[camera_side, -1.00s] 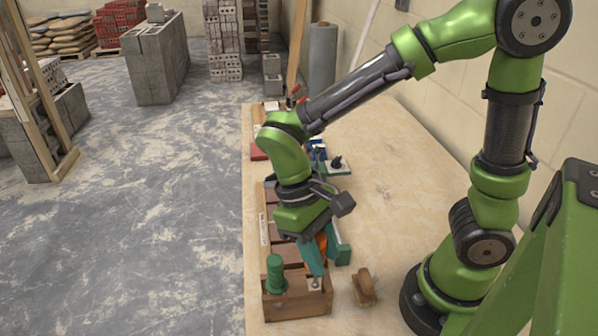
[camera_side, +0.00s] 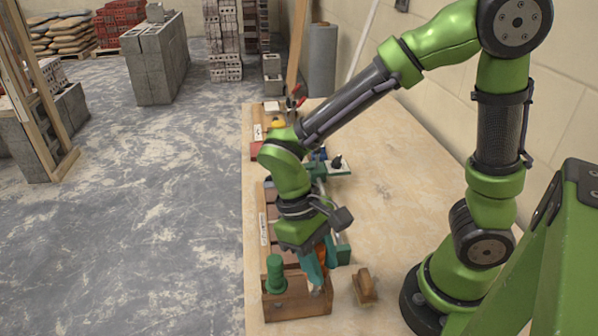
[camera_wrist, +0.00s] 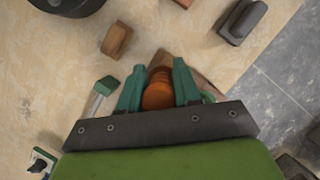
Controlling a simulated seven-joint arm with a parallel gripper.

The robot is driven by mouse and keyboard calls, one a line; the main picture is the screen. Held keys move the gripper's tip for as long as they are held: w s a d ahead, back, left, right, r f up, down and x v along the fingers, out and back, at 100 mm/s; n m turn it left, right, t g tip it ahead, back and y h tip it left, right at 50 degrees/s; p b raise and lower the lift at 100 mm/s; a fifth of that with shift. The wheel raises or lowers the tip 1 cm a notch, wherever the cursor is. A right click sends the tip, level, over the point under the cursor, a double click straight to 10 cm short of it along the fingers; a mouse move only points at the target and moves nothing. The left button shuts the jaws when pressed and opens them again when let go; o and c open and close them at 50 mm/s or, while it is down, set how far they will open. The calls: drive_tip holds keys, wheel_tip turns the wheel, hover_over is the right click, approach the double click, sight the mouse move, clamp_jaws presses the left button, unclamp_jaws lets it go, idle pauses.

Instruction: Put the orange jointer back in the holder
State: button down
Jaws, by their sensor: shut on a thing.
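My gripper (camera_wrist: 159,88) is shut on the orange jointer (camera_wrist: 158,92). The jointer's ribbed orange handle sits between the teal fingers, and a bit of orange also shows in the side view (camera_side: 321,254). The wooden holder (camera_side: 290,309) stands at the near end of the bench, with a green-handled tool (camera_side: 275,272) upright in its left part. The fingertips are at the right part of the holder, over or just at its top. The jointer's lower end is hidden, so I cannot tell how deep it sits.
A small wooden-handled brush (camera_side: 364,287) lies on the bench right of the holder. A green-ended tool (camera_side: 343,252) lies close behind the gripper. Brown bricks lie behind, partly under my arm. The bench's right half is mostly clear.

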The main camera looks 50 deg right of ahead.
sight(321, 249)
drive_tip(key=shift+f, duration=0.1)
idle(0.3)
drive_tip(key=shift+f, duration=0.7)
drive_tip(key=shift+c, duration=1.1)
unclamp_jaws()
drive_tip(key=shift+r, duration=0.1)
drive_tip(key=shift+r, duration=3.95)
